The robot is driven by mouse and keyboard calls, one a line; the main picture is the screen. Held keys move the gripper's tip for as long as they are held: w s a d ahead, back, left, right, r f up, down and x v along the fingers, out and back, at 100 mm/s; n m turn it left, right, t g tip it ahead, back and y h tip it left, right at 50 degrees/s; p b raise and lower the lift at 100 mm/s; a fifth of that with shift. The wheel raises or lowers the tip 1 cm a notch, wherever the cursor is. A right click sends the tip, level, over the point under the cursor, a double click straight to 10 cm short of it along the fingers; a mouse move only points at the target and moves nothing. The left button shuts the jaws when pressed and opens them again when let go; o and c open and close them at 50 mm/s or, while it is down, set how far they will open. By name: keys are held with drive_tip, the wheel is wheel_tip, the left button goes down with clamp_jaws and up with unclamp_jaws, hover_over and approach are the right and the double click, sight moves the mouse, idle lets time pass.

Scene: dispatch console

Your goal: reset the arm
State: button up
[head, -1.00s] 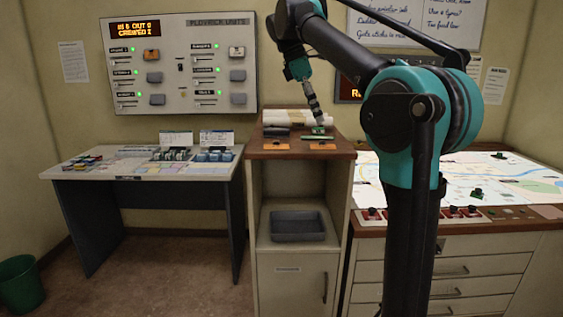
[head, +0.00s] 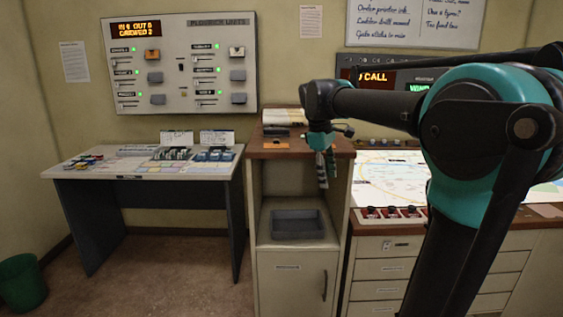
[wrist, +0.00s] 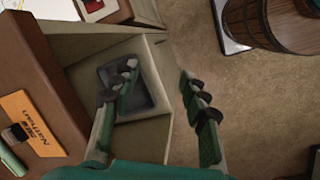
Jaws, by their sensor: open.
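My arm reaches in from the right in the head view, its teal and black links covering much of the map desk. My gripper (head: 327,170) hangs fingers-down in front of the wooden-topped cabinet, near its right front edge. In the wrist view my gripper (wrist: 160,108) shows two spread fingers with nothing between them. The cabinet's grey tray (wrist: 142,85) shows behind and beside the left finger, well below it. No object is held.
A desk (head: 100,172) stands left, the map desk (head: 385,165) right. A wooden barrel (wrist: 262,22) shows in the wrist view.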

drive_tip(key=s+d+f+m+t, duration=0.1)
drive_tip(key=s+f+m, duration=0.2)
drive_tip(key=s+f, duration=0.3)
drive_tip(key=s+d+f+m+t+y, duration=0.1)
drive_tip(key=s+d+f+m, duration=0.1)
drive_tip(key=s+f+m, duration=0.2)
drive_tip(key=s+d+f+m+t+y, duration=0.1)
drive_tip(key=s+f+m, duration=0.3)
drive_tip(key=s+f, duration=0.5)
wheel_tip(320, 180, down, 9)
drive_tip(key=shift+s+d+f, duration=0.1)
drive_tip(key=shift+s+d, duration=0.15)
drive_tip(key=shift+d, duration=0.25)
